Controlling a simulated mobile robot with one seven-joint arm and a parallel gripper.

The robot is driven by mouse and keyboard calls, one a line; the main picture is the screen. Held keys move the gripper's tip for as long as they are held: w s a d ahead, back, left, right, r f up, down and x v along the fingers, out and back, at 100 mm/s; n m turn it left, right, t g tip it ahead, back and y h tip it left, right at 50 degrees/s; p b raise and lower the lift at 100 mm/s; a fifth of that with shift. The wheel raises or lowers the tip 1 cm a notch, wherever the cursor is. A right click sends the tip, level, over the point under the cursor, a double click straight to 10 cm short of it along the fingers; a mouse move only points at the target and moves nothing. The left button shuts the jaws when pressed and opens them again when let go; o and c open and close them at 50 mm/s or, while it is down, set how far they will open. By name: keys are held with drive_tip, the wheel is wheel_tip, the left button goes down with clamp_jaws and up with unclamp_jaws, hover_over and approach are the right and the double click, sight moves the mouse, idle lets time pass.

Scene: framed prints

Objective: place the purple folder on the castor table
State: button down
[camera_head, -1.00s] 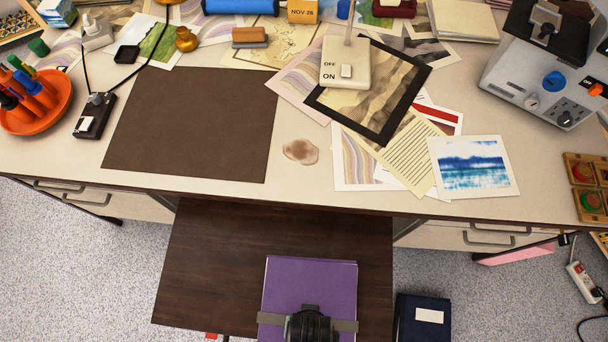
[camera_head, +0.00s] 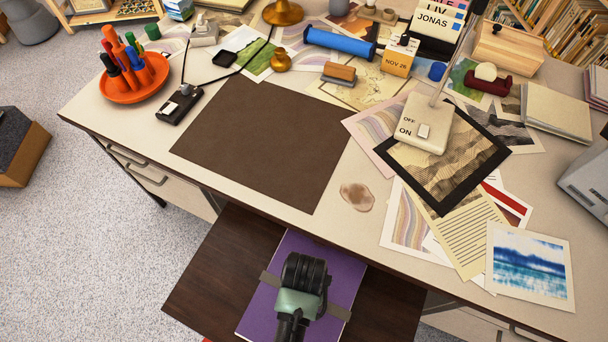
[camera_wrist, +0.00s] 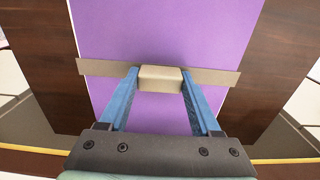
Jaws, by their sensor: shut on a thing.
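The purple folder (camera_head: 262,292) has a tan band across it with a small tan block (camera_wrist: 160,79) in the middle. My gripper (camera_head: 302,272) is over the folder in the head view. In the wrist view, the blue fingers of my gripper (camera_wrist: 160,84) are shut on the block, one at each side. The folder lies flat over the dark wooden top of what looks like the castor table (camera_head: 215,268), in front of the desk. I cannot tell whether the folder touches that top. The table's castors are hidden.
The cream desk (camera_head: 240,195) stands just beyond the dark table, its front edge close to the folder. It holds a brown mat (camera_head: 265,145), loose prints, a lamp base (camera_head: 423,125) and an orange pen tray (camera_head: 133,83). Speckled floor (camera_head: 80,240) is clear at left.

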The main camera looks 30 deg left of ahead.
drive_tip(key=shift+w+a, duration=0.35)
drive_tip(key=shift+w, duration=0.25)
drive_tip(key=shift+w+a, duration=0.35)
drive_tip(key=shift+w, duration=0.2)
drive_tip(key=shift+w+a+f+b, duration=0.15)
drive_tip(key=shift+f+b, duration=0.1)
drive_tip(key=shift+f, duration=0.65)
drive_tip(key=shift+w+a+f+b, duration=0.1)
drive_tip(key=shift+f+b, duration=0.15)
drive_tip(key=shift+f, duration=0.6)
drive_tip(key=shift+c, duration=0.4)
unclamp_jaws()
drive_tip(key=shift+f, duration=0.1)
wheel_tip(320, 180, up, 12)
drive_tip(key=p, duration=0.2)
drive_tip(key=shift+p, duration=0.4)
